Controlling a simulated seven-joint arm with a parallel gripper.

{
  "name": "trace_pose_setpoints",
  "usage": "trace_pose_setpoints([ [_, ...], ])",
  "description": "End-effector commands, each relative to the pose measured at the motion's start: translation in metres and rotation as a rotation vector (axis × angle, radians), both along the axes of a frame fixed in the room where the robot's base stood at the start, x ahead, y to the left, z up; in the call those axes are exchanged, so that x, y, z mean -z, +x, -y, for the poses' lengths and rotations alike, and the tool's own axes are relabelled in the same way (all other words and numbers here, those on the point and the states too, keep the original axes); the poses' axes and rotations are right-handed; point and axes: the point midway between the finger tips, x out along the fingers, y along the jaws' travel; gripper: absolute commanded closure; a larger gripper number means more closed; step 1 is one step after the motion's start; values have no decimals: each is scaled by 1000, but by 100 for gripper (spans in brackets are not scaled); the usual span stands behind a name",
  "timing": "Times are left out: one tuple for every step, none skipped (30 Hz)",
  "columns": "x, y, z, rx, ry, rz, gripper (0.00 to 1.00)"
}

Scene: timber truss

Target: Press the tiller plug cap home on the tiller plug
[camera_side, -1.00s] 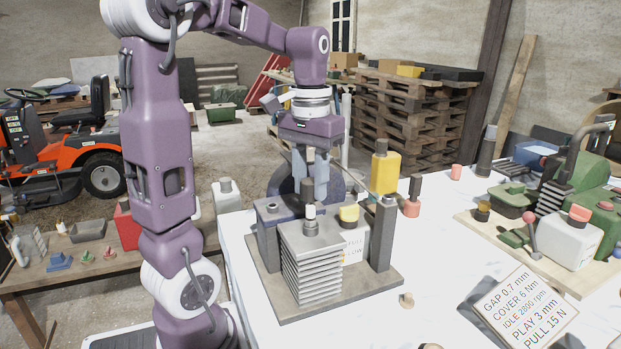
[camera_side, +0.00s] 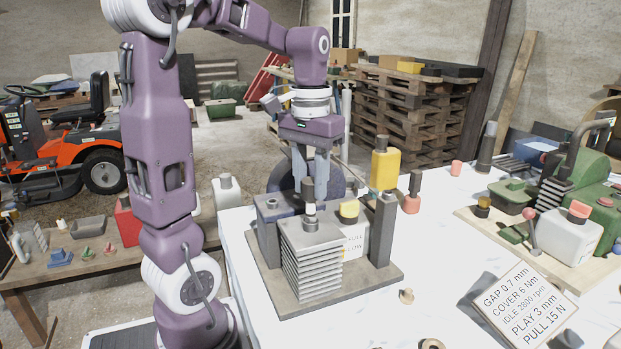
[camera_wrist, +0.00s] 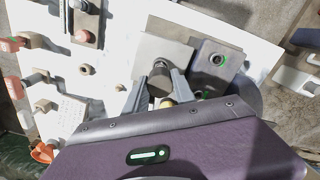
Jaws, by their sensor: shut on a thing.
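The tiller plug cap appears to be the dark cylinder (camera_side: 308,186) between my fingers. It also shows as a dark round piece in the wrist view (camera_wrist: 159,83). The tiller plug (camera_side: 310,210), with a pale upper part, stands upright on a ribbed grey block (camera_side: 312,265). The cap is directly above the plug, in line with it. I cannot tell whether it is fully seated. My gripper (camera_side: 309,190) points down and is shut on the cap; its fingers partly hide the cap's sides.
Dark uprights stand on the grey base plate, left (camera_side: 270,215) and right (camera_side: 383,228) of the block. A yellow-topped piece (camera_side: 349,211) is close behind. A yellow can (camera_side: 384,170) is at the back. A lettered card (camera_side: 525,305) lies front right.

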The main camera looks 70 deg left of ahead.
Motion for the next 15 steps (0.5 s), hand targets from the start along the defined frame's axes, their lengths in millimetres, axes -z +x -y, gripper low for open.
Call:
trace_pose_setpoints([
  [2, 0, 0, 0, 0, -1, 100],
  [3, 0, 0, 0, 0, -1, 100],
  [4, 0, 0, 0, 0, -1, 100],
  [5, 0, 0, 0, 0, -1, 100],
  [6, 0, 0, 0, 0, -1, 100],
  [7, 0, 0, 0, 0, -1, 100],
  [8, 0, 0, 0, 0, -1, 100],
  [9, 0, 0, 0, 0, -1, 100],
  [10, 0, 0, 0, -1, -2, 100],
  [11, 0, 0, 0, -1, -2, 100],
  [12, 0, 0, 0, -1, -2, 100],
  [13, 0, 0, 0, 0, -1, 100],
  [14, 0, 0, 0, 0, -1, 100],
  [14, 0, 0, 0, 0, -1, 100],
  [16, 0, 0, 0, 0, -1, 100],
])
